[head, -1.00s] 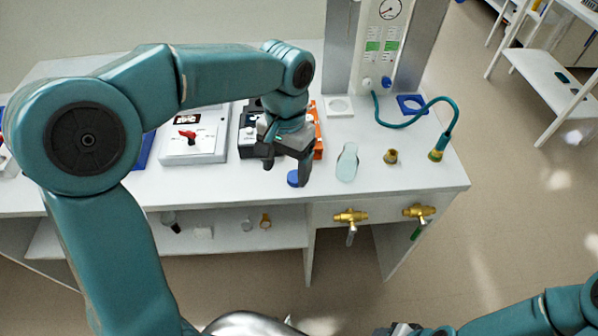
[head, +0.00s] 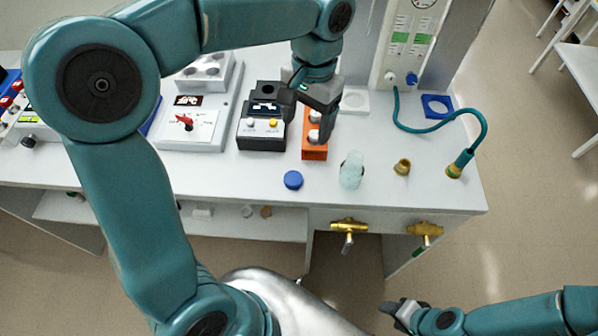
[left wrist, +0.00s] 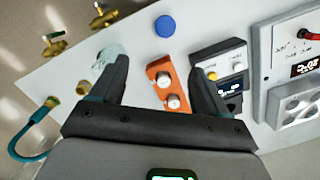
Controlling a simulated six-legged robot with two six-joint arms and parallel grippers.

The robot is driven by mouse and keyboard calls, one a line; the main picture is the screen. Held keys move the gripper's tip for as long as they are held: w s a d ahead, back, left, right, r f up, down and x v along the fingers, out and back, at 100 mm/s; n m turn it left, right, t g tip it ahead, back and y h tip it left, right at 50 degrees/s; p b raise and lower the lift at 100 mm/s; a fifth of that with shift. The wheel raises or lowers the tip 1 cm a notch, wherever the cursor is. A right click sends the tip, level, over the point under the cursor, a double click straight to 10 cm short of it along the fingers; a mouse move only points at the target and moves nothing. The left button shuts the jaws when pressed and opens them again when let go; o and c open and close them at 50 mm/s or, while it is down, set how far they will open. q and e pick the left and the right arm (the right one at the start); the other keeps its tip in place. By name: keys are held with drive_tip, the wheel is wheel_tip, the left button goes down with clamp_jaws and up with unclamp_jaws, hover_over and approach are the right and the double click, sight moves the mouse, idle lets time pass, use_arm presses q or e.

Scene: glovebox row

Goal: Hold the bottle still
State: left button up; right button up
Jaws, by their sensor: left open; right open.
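The bottle (head: 351,171) is a clear, pale bluish vessel near the front edge of the bench. It also shows in the left wrist view (left wrist: 108,58), partly behind a finger. A blue cap (head: 293,180) lies to its left on the bench and shows in the left wrist view (left wrist: 165,26). My left gripper (head: 304,112) is open and empty above the orange block, behind and left of the bottle. In the left wrist view its fingers (left wrist: 160,75) stand wide apart. My right gripper (head: 393,312) is open at the lower right, away from the bench.
An orange block with white knobs (head: 315,146) and a black instrument (head: 262,133) stand behind the cap. A brass fitting (head: 402,167) and a teal hose (head: 468,115) are to the right. Brass valves (head: 348,226) stick out below the front edge.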

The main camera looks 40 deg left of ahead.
use_arm(q)
drive_tip(key=s, duration=0.1)
hover_over(299, 176)
wheel_tip(299, 176, down, 11)
drive_tip(key=shift+w+r, duration=0.1)
drive_tip(key=shift+r, duration=0.05)
drive_tip(key=shift+s, duration=0.2)
